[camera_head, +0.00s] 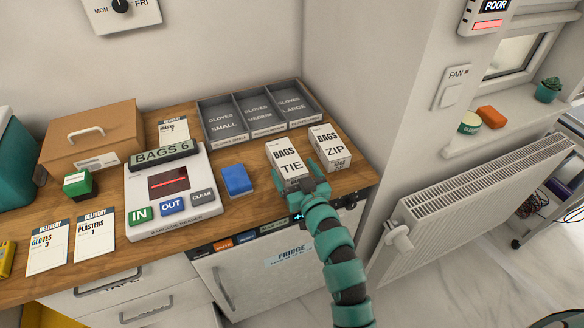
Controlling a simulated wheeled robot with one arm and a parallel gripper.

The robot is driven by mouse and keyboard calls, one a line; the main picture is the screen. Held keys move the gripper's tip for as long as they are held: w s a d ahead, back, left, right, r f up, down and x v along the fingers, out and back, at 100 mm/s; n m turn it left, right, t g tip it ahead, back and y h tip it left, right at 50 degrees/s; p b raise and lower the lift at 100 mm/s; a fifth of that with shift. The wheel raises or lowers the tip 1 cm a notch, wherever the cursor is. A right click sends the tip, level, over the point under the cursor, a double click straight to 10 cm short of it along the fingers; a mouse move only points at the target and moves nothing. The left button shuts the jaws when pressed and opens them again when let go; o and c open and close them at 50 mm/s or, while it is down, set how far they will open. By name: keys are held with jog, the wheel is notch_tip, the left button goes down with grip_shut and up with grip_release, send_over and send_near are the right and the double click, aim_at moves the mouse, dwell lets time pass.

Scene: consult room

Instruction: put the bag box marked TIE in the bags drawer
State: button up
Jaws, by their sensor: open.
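The white bag box marked BAGS TIE (288,158) stands on the wooden counter near its front edge. My gripper (297,176) is at the near side of this box, with its jaws open and a finger to each side of the box's near end. I cannot tell whether the fingers touch it. A similar box marked BAGS ZIP (330,146) stands just to its right. White drawers (125,293) show under the counter at the lower left and look shut. I cannot make out which drawer is for bags.
A grey glove tray (257,132) with three compartments stands behind the boxes. A blue block (237,180) and a barcode reader (180,221) reading BAGS 6 are to the left. A fridge (250,285) is below the counter, and a radiator (470,200) to the right.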

jog(key=p+v, duration=0.2)
jog(key=v, duration=1.3)
jog(key=shift+d+r, duration=0.1)
